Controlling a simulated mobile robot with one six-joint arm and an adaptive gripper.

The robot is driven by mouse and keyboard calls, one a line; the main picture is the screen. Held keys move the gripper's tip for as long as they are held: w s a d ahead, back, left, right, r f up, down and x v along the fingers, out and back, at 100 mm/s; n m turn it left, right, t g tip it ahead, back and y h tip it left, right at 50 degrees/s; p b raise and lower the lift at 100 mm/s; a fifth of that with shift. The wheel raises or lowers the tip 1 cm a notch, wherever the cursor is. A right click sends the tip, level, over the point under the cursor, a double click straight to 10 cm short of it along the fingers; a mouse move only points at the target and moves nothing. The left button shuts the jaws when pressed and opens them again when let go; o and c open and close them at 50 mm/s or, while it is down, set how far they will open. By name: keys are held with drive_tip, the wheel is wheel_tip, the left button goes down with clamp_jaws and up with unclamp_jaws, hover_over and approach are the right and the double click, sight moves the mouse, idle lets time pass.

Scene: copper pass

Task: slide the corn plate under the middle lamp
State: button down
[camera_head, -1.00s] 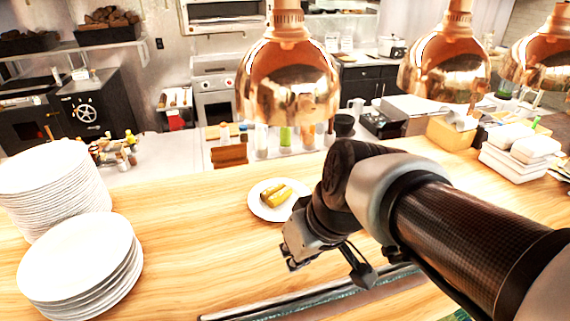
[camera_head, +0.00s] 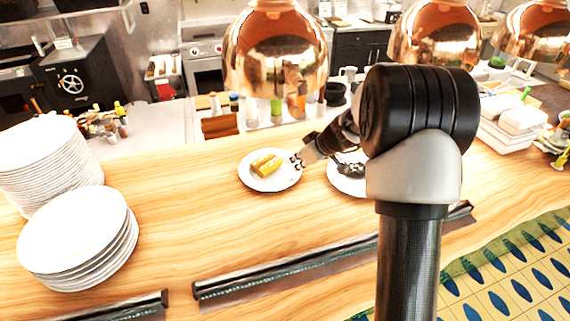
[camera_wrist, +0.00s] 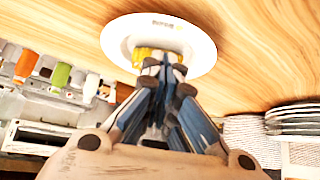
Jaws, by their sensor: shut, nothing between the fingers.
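The corn plate (camera_head: 247,174) is a white round plate with yellow corn pieces (camera_head: 265,165). It lies on the wooden counter, below and in front of the left copper lamp (camera_head: 277,60). The middle lamp (camera_head: 436,38) hangs further right, partly behind my arm. My gripper (camera_head: 298,161) is shut and empty at the plate's right rim. In the wrist view its closed fingertips (camera_wrist: 165,66) overlap the plate (camera_wrist: 202,52) and hide part of the corn. I cannot tell whether they touch the plate.
A second white plate (camera_head: 335,182) with dark food lies just right, partly hidden by my arm. Plate stacks (camera_head: 72,230) stand at left. A metal rail (camera_head: 270,275) runs along the front. A third lamp (camera_head: 540,38) hangs at right. Counter left of the corn plate is clear.

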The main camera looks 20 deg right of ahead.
sight(293, 183)
drive_tip(key=x, duration=0.9)
drive_tip(key=shift+a+f, duration=0.1)
drive_tip(key=shift+f, duration=0.1)
drive_tip(key=b, duration=0.1)
drive_tip(key=s+b, duration=0.1)
drive_tip(key=shift+d+f+b, duration=0.2)
drive_tip(key=shift+d+b, duration=0.15)
drive_tip(key=s+b, duration=0.1)
drive_tip(key=b, duration=0.1)
drive_tip(key=s+d+b, duration=0.1)
drive_tip(key=b, duration=0.1)
drive_tip(key=shift+s+d+f, duration=0.1)
drive_tip(key=shift+s, duration=0.15)
drive_tip(key=shift+s+d+b, duration=0.2)
drive_tip(key=shift+s+b, duration=0.25)
drive_tip(key=shift+b, duration=0.05)
drive_tip(key=shift+s+d+b, duration=0.2)
drive_tip(key=shift+s+b, duration=0.25)
drive_tip(key=shift+s, duration=0.05)
